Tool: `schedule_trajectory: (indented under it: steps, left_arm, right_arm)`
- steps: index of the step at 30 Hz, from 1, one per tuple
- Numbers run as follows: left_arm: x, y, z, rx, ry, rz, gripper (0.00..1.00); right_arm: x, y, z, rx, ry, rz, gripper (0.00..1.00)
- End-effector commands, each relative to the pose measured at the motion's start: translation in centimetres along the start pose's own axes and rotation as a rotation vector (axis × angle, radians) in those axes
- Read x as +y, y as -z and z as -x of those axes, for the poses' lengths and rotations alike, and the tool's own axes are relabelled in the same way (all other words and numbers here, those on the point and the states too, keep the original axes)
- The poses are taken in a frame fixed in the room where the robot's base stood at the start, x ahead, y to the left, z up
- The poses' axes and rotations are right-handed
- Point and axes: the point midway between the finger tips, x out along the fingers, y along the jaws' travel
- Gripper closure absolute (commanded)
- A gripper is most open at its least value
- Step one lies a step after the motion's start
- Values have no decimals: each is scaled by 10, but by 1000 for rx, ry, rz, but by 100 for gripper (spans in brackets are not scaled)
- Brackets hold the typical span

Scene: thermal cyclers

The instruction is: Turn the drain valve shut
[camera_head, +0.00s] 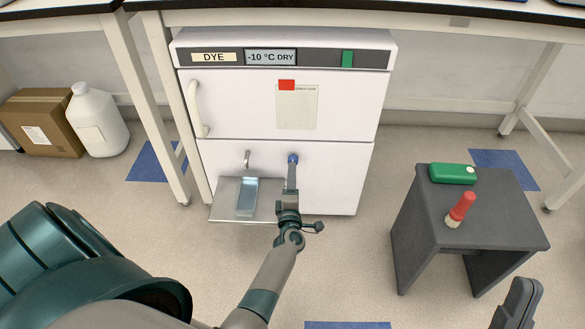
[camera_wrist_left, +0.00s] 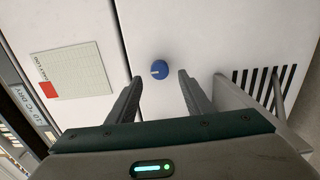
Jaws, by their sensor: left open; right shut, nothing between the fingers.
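The drain valve is a round blue knob (camera_head: 293,159) with a pale mark, on the lower front of the white DYE freezer (camera_head: 228,105). In the left wrist view the knob (camera_wrist_left: 159,69) shows ahead of and between the two fingertips; I cannot tell the exact gap. My left gripper (camera_head: 292,168) is open and points at the knob, with nothing in it; its fingers (camera_wrist_left: 158,80) stand apart in the wrist view. A metal spout (camera_head: 247,157) is left of the knob. My right gripper (camera_head: 520,300) is shut and empty at the lower right.
A dark stool (camera_head: 500,210) at the right bears a green box (camera_head: 452,173) and a red-handled brush (camera_head: 461,209). A white jug (camera_head: 98,120) and cardboard box (camera_head: 42,122) stand at the left.

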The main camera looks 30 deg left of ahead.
Motion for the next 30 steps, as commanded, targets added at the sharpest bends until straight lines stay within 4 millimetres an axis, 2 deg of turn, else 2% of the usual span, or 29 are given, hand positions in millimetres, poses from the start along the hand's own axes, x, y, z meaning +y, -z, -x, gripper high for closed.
schedule_trajectory:
  steps: [1, 9, 15, 21, 30]
  left_arm:
    - [1, 0, 12, 0, 2, 0, 54]
    - [0, 0, 68, 1, 3, 0, 54]
    - [0, 0, 101, 1, 2, 1, 54]
    - [0, 0, 119, 1, 2, 1, 54]
    - [0, 0, 123, 1, 1, 2, 54]
  right_arm:
    - [-2, -4, 2, -32, -1, -4, 100]
    - [-14, -20, 14, -157, -4, -33, 100]
    - [-18, -27, 23, -221, -5, -42, 100]
    - [-21, -32, 30, -262, -3, -48, 100]
    - [-22, -33, 31, -266, 2, -49, 100]
